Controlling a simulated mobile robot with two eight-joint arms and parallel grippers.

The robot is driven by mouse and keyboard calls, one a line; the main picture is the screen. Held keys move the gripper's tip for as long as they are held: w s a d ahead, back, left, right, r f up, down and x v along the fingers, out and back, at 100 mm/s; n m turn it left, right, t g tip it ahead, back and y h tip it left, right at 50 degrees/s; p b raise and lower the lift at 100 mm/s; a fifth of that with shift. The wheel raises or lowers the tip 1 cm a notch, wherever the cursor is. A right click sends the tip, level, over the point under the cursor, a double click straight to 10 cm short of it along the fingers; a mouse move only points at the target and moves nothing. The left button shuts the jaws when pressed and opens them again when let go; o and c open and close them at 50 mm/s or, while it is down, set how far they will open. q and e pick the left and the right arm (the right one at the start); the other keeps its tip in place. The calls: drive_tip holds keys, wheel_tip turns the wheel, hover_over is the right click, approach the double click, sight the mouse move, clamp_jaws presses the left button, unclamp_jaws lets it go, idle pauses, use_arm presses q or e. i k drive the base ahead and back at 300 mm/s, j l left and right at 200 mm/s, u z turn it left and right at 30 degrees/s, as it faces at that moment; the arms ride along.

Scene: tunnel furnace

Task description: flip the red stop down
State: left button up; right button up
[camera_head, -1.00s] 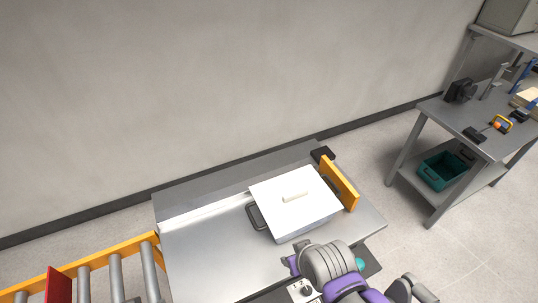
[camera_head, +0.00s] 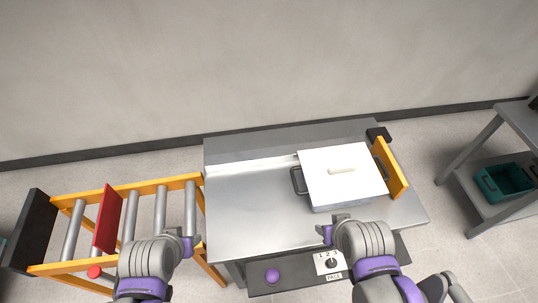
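The red stop (camera_head: 107,219) is a flat red plate standing upright across the roller conveyor (camera_head: 161,207) at the left. A round red knob (camera_head: 95,271) shows at the conveyor's front rail, near the plate's lower end. My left gripper (camera_head: 191,243) is at the conveyor's right end, to the right of the red stop and apart from it. My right gripper (camera_head: 324,236) is at the front edge of the metal table, far from the stop. Both grippers are small and partly hidden by their wrists, so I cannot tell their opening.
A white-lidded box (camera_head: 343,180) with dark handles sits on the metal table (camera_head: 245,205), beside an orange plate (camera_head: 391,168). A front panel carries a purple button (camera_head: 272,275) and a dial (camera_head: 330,263). A grey shelf with a teal bin (camera_head: 505,182) stands at the right.

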sight(105, 236)
drive_tip(key=u, duration=1.85)
drive_tip(key=i+j, duration=0.15)
drive_tip(key=j, duration=0.2)
drive_tip(key=i+j, duration=0.15)
drive_tip(key=j, duration=0.2)
drive_tip(key=i+j, duration=0.2)
drive_tip(key=j, duration=0.15)
